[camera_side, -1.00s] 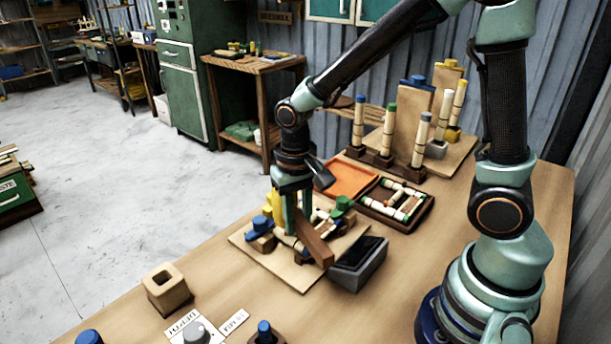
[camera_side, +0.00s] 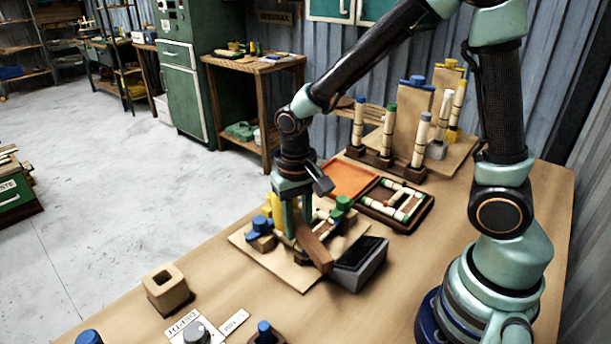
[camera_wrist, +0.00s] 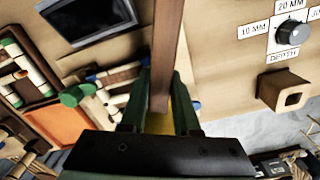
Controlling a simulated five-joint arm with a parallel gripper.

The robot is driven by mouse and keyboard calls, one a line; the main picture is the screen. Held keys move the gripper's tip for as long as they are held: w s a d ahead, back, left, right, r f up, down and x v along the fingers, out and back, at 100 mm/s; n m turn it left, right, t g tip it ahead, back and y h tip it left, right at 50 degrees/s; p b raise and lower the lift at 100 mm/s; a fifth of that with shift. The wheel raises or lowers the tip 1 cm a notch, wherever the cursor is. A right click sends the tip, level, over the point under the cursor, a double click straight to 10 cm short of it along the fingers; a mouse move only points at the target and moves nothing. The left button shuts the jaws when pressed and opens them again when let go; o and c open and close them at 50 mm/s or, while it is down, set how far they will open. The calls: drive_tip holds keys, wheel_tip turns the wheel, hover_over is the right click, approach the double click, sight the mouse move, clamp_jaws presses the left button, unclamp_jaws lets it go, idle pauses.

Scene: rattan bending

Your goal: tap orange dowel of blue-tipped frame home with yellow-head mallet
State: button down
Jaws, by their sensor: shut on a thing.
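My gripper (camera_side: 293,232) is shut on the brown handle (camera_side: 314,247) of the mallet, low over the work board. The handle also shows between the fingers in the wrist view (camera_wrist: 167,50). A yellow part (camera_wrist: 160,122), likely the mallet head, shows between the fingers there; yellow also shows behind the gripper in the side view (camera_side: 273,207). Under the handle lies a frame of pale rattan pieces (camera_wrist: 122,72) with a blue tip (camera_wrist: 91,78). An orange-brown piece beside the tip may be the dowel; its depth is unclear. Gripper and handle hide part of the frame.
A green knob (camera_side: 343,203) and a blue knob (camera_side: 259,224) stand on the board (camera_side: 300,284). A dark-screened box (camera_side: 360,262) touches its right side. Behind are an orange tray (camera_side: 350,180) and a parts tray (camera_side: 408,222). A holed block (camera_side: 167,288) stands front left.

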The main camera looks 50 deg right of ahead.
drive_tip(key=shift+r, duration=0.65)
drive_tip(key=shift+f, duration=0.3)
wheel_tip(320, 180, down, 4)
drive_tip(key=shift+r, duration=2)
drive_tip(key=shift+r, duration=2.5)
